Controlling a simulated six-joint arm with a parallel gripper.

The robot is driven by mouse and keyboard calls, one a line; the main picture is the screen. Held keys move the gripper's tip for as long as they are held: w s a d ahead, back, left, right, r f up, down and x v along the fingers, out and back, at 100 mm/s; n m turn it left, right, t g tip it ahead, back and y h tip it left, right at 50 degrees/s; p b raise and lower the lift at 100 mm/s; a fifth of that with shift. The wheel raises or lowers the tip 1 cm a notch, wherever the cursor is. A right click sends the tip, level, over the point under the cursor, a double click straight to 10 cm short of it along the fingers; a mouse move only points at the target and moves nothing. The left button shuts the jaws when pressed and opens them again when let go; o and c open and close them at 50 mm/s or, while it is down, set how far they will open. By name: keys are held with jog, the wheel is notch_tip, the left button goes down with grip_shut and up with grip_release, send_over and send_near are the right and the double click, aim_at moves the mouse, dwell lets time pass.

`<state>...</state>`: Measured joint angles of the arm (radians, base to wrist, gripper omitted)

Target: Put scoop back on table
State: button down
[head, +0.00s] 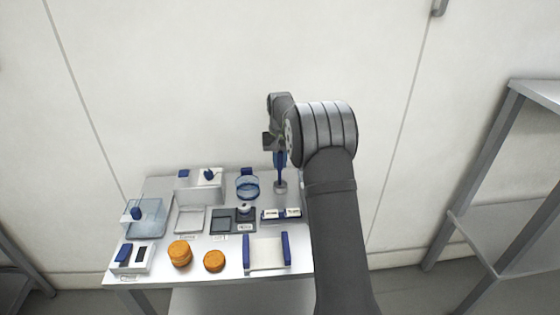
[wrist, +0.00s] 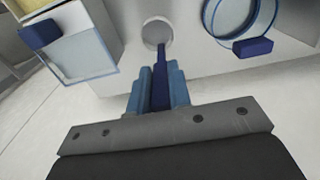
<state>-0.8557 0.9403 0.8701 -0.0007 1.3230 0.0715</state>
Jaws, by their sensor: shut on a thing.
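The scoop has a dark blue handle (wrist: 160,72) and a small round grey bowl (wrist: 157,34). In the head view the scoop (head: 280,187) hangs upright, bowl down, at the back right of the table (head: 205,275). My gripper (head: 280,153) is above it, shut on the handle. In the wrist view the blue fingers of my gripper (wrist: 157,88) close around the handle from both sides. I cannot tell whether the bowl touches the tabletop. Part of the handle is hidden between the fingers.
A clear blue-rimmed round container (head: 247,188) stands just left of the scoop. Nearby are a lidded box (head: 187,196), a dark scale-like device (head: 221,222), a blue-ended tray (head: 266,256) and orange round stacks (head: 179,254). My arm covers the table's right edge.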

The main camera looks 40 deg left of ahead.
jog(key=c, duration=1.3)
grip_release()
jog(key=shift+f, duration=0.15)
notch_tip(320, 180, up, 12)
jog(key=shift+r, duration=0.2)
jog(key=shift+f, duration=4.25)
